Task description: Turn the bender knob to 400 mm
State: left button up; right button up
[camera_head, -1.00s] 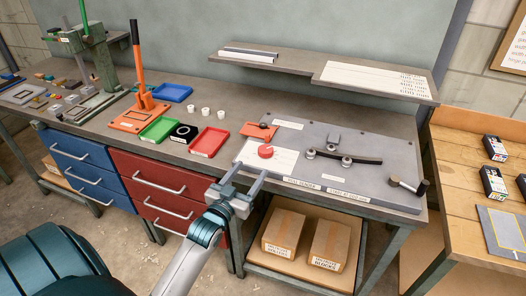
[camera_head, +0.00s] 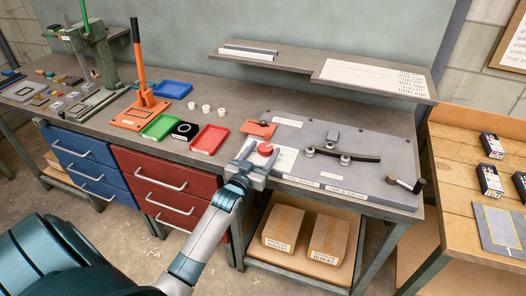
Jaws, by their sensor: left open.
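The bender knob is a round red knob (camera_head: 265,148) on a white dial plate (camera_head: 287,158), at the left end of the grey bender plate (camera_head: 378,185). My left gripper (camera_head: 258,154) is open, with its two fingers reaching over the dial plate to either side of the knob. I cannot tell whether the fingers touch the knob. The gripper hides the front left of the dial plate, and the scale marks are too small to read. My right gripper is not in view.
The bender carries a dark curved bar (camera_head: 360,157) on rollers and a black-ended handle (camera_head: 419,186). A red tray (camera_head: 208,139) and an orange piece (camera_head: 260,129) lie close by the knob. A shelf (camera_head: 300,67) overhangs the back of the bench.

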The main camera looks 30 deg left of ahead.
pick_arm(q)
jog(key=c, duration=1.1)
jog(key=shift+o, duration=0.2)
